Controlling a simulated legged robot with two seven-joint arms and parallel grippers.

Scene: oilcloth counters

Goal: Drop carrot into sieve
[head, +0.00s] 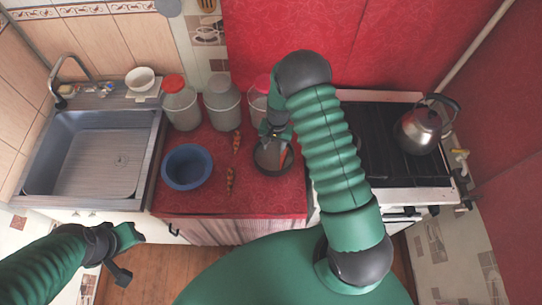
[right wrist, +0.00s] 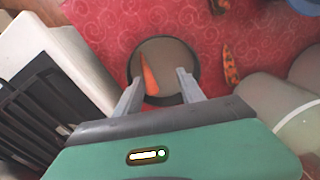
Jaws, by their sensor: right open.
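An orange carrot (head: 283,157) lies in the dark round sieve (head: 258,165) on the red counter. In the right wrist view the carrot (right wrist: 149,75) leans against the left inner side of the sieve (right wrist: 174,60). My right gripper (head: 272,133) is above the sieve. In its wrist view the right gripper (right wrist: 160,88) has its fingers apart, with nothing held between them. My left gripper (head: 127,255) hangs at the lower left, in front of the counter and away from the sieve; its opening is unclear.
A blue bowl (head: 187,167) and two spotted orange-red items (head: 236,142) (head: 230,180) lie left of the sieve. Lidded jars (head: 181,105) stand behind. A sink (head: 90,160) is at left; a stove with a kettle (head: 418,130) is at right.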

